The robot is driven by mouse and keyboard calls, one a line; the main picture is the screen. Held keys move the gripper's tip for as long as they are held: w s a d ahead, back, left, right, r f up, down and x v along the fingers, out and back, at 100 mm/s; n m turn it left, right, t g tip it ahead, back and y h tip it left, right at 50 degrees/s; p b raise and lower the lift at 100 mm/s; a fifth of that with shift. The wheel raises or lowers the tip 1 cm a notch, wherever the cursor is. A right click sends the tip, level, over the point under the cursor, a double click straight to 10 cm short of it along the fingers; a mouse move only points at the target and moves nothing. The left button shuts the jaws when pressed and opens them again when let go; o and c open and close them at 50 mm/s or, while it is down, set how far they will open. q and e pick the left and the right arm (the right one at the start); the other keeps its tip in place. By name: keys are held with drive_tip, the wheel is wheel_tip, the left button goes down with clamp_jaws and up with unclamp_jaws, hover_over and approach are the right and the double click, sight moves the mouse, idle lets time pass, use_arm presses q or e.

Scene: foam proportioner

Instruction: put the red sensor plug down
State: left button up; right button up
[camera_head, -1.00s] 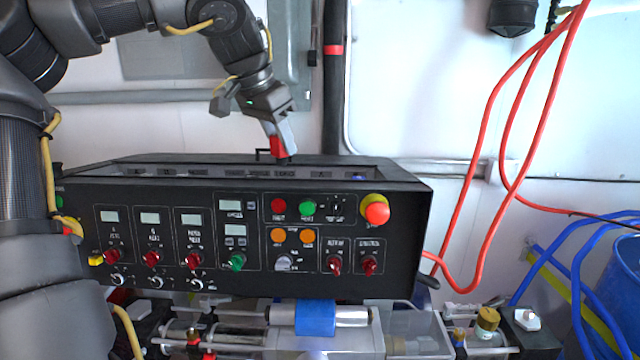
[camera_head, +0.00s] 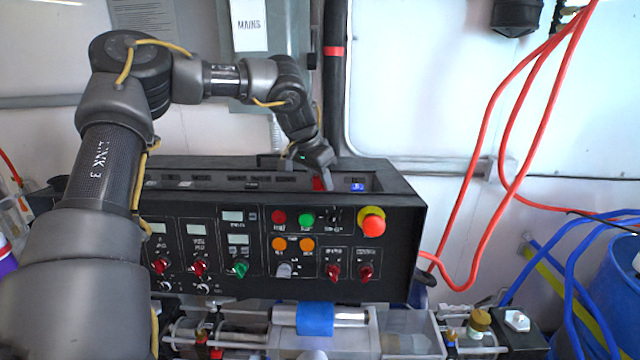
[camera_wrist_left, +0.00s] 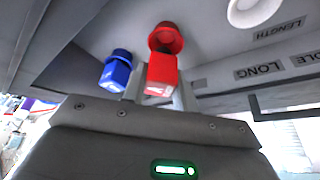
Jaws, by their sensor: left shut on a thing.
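The red sensor plug (camera_wrist_left: 162,75) is between the fingers of my left gripper (camera_head: 322,184). In the head view only a small red part of the plug (camera_head: 318,184) shows beside the fingers, at the right part of the recess on top of the black control panel (camera_head: 130,215). In the left wrist view the plug's far end is at or very near a red round socket (camera_wrist_left: 166,38); I cannot tell whether they touch. A blue plug (camera_wrist_left: 115,72) stands at a blue socket just left of it. My right gripper is not in view.
The panel's front carries knobs, displays and a red emergency button (camera_head: 373,225) on the right. Red hoses (camera_head: 475,170) hang at the right, beside a blue barrel (camera_head: 615,285). A black vertical pipe (camera_head: 335,90) stands behind the panel.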

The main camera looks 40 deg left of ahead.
use_arm(q)
drive_tip(key=shift+s+f, duration=0.2)
drive_tip(key=shift+f, duration=0.45)
drive_tip(key=shift+a+f, duration=0.2)
drive_tip(key=shift+f, duration=0.2)
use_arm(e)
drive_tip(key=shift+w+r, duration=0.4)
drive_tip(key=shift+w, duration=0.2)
use_arm(q)
drive_tip(key=shift+d, duration=0.15)
drive_tip(key=o, duration=1)
drive_tip(key=shift+o, duration=0.3)
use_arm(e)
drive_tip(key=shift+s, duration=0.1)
use_arm(q)
drive_tip(key=b+v, duration=0.3)
drive_tip(key=v, duration=0.9)
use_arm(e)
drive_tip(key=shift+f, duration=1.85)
